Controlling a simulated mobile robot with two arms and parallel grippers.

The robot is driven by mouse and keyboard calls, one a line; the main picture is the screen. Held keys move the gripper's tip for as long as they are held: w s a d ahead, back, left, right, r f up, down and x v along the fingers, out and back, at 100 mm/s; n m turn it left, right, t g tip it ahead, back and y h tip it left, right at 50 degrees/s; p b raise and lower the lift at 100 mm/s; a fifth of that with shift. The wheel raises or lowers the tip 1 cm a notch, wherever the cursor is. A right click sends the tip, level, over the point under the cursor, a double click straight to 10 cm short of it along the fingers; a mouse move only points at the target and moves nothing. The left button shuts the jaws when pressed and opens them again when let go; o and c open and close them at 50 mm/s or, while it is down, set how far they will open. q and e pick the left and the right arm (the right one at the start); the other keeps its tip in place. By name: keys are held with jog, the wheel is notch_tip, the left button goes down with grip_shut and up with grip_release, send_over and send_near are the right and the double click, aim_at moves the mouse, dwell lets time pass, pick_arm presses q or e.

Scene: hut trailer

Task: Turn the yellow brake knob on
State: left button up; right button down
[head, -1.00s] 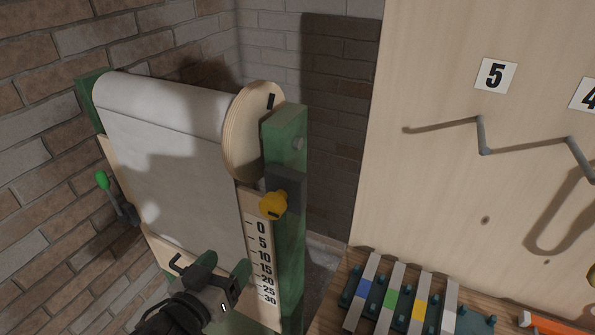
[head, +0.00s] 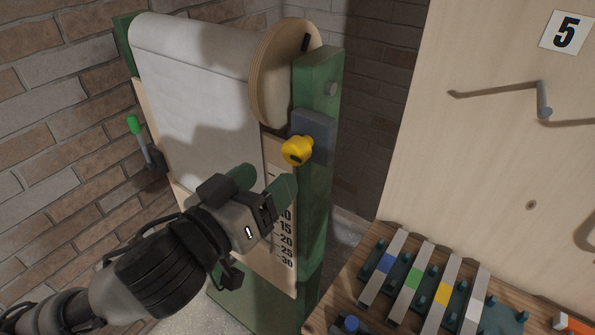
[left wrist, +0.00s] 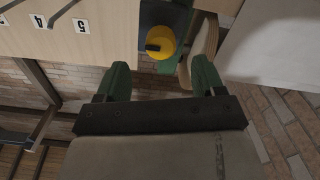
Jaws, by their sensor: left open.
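The yellow brake knob (head: 297,150) sits on a dark grey block (head: 313,135) on the green post of the paper-roll stand. It also shows in the left wrist view (left wrist: 160,42), with a dark mark on its face, ahead of the fingers and between their lines. My left gripper (head: 262,180) is open and empty, below and to the left of the knob in the head view, apart from it. Its two green fingers also show in the left wrist view (left wrist: 162,80). My right gripper is not in view.
The white paper roll (head: 195,75) and wooden disc (head: 285,75) stand above the knob. A green-tipped lever (head: 134,125) is at the stand's left side. Coloured bars (head: 412,280) lie on a wooden table at lower right. A brick wall stands behind.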

aim_at(291, 157)
pick_arm(q)
jog(key=p+x, duration=0.2)
jog(key=x, duration=0.4)
jog(key=shift+w+d+r, duration=0.15)
jog(key=shift+w+d, duration=0.05)
jog(key=shift+w, duration=0.1)
jog(key=shift+w+d, duration=0.35)
jog(key=shift+w, duration=0.2)
jog(key=shift+c, duration=0.3)
jog(key=c, duration=0.9)
